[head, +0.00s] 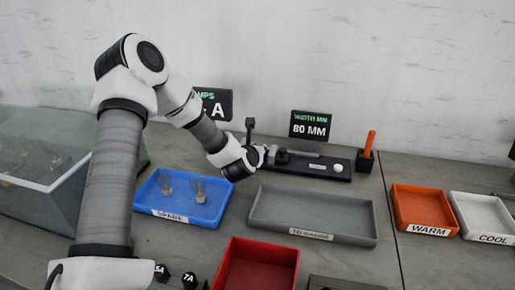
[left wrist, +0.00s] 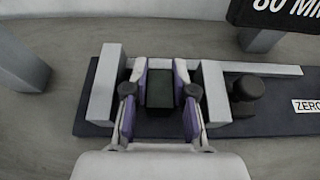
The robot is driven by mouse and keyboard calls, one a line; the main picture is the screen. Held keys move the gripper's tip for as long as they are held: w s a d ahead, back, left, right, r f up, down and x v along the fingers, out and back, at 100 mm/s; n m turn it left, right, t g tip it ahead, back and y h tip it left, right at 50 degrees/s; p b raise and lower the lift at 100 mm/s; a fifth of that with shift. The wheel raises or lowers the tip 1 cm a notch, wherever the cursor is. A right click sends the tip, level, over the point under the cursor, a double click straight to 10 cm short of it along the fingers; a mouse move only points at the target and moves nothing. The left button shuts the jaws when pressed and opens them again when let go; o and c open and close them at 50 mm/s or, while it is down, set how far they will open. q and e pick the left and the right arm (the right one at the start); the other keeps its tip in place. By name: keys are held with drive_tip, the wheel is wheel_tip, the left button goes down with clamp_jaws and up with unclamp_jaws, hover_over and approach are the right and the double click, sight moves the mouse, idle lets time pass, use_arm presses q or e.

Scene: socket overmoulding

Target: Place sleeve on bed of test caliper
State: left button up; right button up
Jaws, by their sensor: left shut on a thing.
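My left gripper (head: 262,155) is at the left end of the test caliper (head: 325,173) at the back of the table. In the left wrist view its two fingers (left wrist: 160,105) are shut on a dark block, the sleeve (left wrist: 160,88). The sleeve and fingers are between the caliper's two light grey jaws (left wrist: 104,90), over the dark bed (left wrist: 82,120). A gap shows between each finger and its jaw. I cannot tell whether the sleeve touches the bed. In the head view the sleeve is not clearly visible. My right gripper is not in view.
A sign (head: 310,125) above the caliper reads 80 MM. A holder with an orange handle (head: 369,143) stands at its right. In front are a blue SPARE tray (head: 183,214) with clear cups, a grey tray (head: 312,231) and a red bin (head: 257,247). A post (left wrist: 20,65) stands left of the caliper.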

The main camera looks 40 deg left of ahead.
use_arm(q)
drive_tip(key=shift+s+f+b, duration=0.1)
drive_tip(key=shift+b, duration=0.25)
drive_tip(key=o, duration=0.7)
drive_tip(key=shift+c, duration=0.2)
drive_tip(key=shift+r+p, duration=0.25)
drive_tip(key=shift+p, duration=0.1)
drive_tip(key=v, duration=1.2)
drive_tip(key=shift+d+f, duration=0.15)
